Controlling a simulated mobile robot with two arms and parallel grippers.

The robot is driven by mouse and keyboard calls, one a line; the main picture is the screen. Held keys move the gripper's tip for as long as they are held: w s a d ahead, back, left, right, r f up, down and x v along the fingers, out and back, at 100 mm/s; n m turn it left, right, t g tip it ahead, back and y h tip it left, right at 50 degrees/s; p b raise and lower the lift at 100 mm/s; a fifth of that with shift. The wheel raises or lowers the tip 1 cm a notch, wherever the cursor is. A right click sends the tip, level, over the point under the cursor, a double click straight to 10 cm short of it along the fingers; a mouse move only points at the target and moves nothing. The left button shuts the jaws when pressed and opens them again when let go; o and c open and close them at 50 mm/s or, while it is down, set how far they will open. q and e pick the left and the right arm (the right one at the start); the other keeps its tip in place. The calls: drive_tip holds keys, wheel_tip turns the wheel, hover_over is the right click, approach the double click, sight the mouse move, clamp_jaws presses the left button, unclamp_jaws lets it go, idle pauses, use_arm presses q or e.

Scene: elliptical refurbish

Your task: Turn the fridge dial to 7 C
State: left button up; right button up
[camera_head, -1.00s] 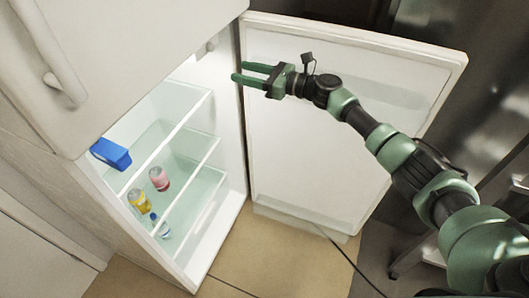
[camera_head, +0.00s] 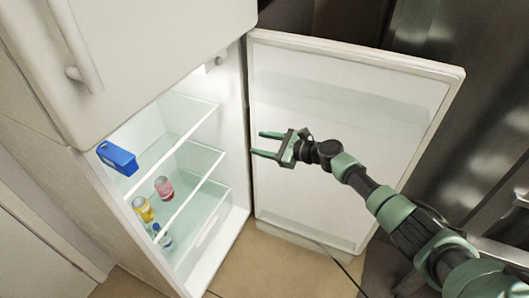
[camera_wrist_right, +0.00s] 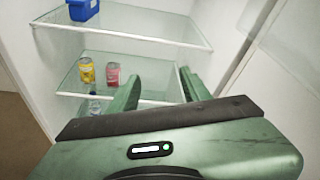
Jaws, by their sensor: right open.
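The fridge (camera_head: 225,225) stands open at the left, its inside lit. A small pale fitting (camera_head: 219,61) sits high at its right inner edge. It may be the dial, but no numbers or pointer can be read. My right gripper (camera_head: 258,144) is open and empty, in front of the open door near the fridge opening, its fingers pointing left. It is lower than the fitting and apart from it. In the right wrist view, the open fingers (camera_wrist_right: 158,85) point at the shelves, and the fitting is not visible. My left gripper is not in view.
The open fridge door (camera_head: 350,100) stands behind my right arm. Glass shelves hold a blue box (camera_head: 117,158), a yellow can (camera_head: 143,209), a pink can (camera_head: 164,188) and a small bottle (camera_head: 163,236). The closed upper door (camera_head: 150,50) overhangs the opening.

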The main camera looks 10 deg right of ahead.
drive_tip(key=shift+s+d+f, duration=0.1)
drive_tip(key=shift+s+f, duration=0.05)
drive_tip(key=shift+f, duration=0.45)
drive_tip(key=shift+s+d+f, duration=0.1)
drive_tip(key=shift+f, duration=0.5)
